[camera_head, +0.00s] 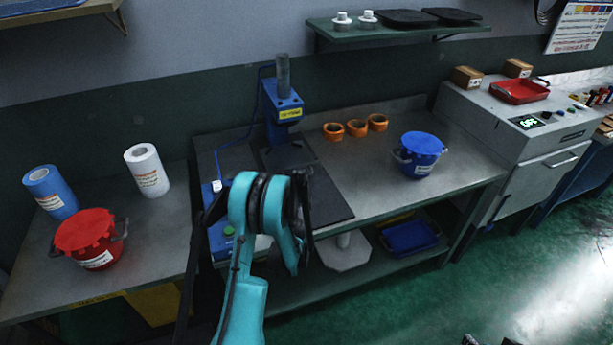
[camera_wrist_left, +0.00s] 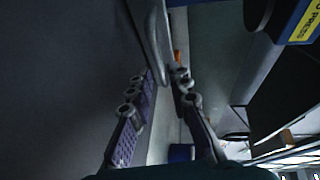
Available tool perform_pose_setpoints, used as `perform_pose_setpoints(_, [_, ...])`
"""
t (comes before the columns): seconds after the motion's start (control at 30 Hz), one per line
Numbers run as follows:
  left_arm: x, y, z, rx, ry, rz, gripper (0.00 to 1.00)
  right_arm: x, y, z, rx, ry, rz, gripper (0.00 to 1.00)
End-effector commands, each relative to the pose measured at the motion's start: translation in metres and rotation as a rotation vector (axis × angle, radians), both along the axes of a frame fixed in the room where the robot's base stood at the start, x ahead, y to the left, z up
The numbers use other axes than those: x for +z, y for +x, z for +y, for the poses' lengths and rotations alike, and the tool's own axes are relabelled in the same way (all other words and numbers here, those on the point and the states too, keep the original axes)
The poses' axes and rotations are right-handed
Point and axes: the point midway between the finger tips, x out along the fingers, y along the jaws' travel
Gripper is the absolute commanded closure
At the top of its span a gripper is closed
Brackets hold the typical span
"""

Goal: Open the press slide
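The blue press (camera_head: 284,108) with a grey cylinder on top stands at the back of the middle bench. It also shows at the upper right of the left wrist view (camera_wrist_left: 298,22), with a yellow label. A dark flat plate (camera_head: 330,200) lies in front of it; I cannot tell whether this is the slide. A grey curved bar (camera_wrist_left: 151,35) shows just beyond the fingertips; contact is unclear.
A blue control box with a green button (camera_head: 228,231) is left of my arm. Orange rings (camera_head: 356,128) and a blue lidded bucket (camera_head: 421,153) stand on the bench. A red bucket (camera_head: 92,240) and two rolls (camera_head: 147,168) stand left. Small dark tips show at the bottom edge.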

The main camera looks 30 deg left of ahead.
Motion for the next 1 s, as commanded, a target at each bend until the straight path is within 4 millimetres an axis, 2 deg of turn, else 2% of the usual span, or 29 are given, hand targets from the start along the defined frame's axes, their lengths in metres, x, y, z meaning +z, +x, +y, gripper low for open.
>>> perform_pose_setpoints(0.1, [-0.006, 0.019, 0.01, 0.001, -0.002, 0.0, 0.81, -0.007, 0.0, 0.0, 0.0, 0.0, 0.0, 0.6])
perform_pose_setpoints(0.33, [-0.01, 0.041, 0.021, 0.0, -0.003, 0.0, 0.81, -0.013, 0.0, 0.0, 0.0, 0.0, 0.0, 0.6])
perform_pose_setpoints(0.63, [-0.01, 0.045, 0.022, 0.0, -0.003, 0.0, 0.81, -0.013, 0.0, 0.0, 0.0, 0.0, 0.0, 0.6])
perform_pose_setpoints(0.67, [-0.01, 0.045, 0.022, 0.0, -0.003, 0.0, 0.84, -0.013, 0.0, 0.0, 0.0, 0.0, 0.0, 0.6])
perform_pose_setpoints(0.7, [-0.01, 0.045, 0.022, 0.0, -0.003, 0.0, 0.95, -0.013, 0.0, 0.0, 0.0, 0.0, 0.0, 0.6])
perform_pose_setpoints(0.73, [-0.01, 0.045, 0.022, 0.0, -0.003, 0.0, 1.0, -0.013, 0.0, 0.0, 0.0, 0.0, 0.0, 0.6])
perform_pose_setpoints(1.0, [-0.01, 0.045, 0.022, 0.001, -0.004, 0.0, 1.0, -0.013, 0.0, 0.0, 0.0, 0.0, 0.0, 0.6])
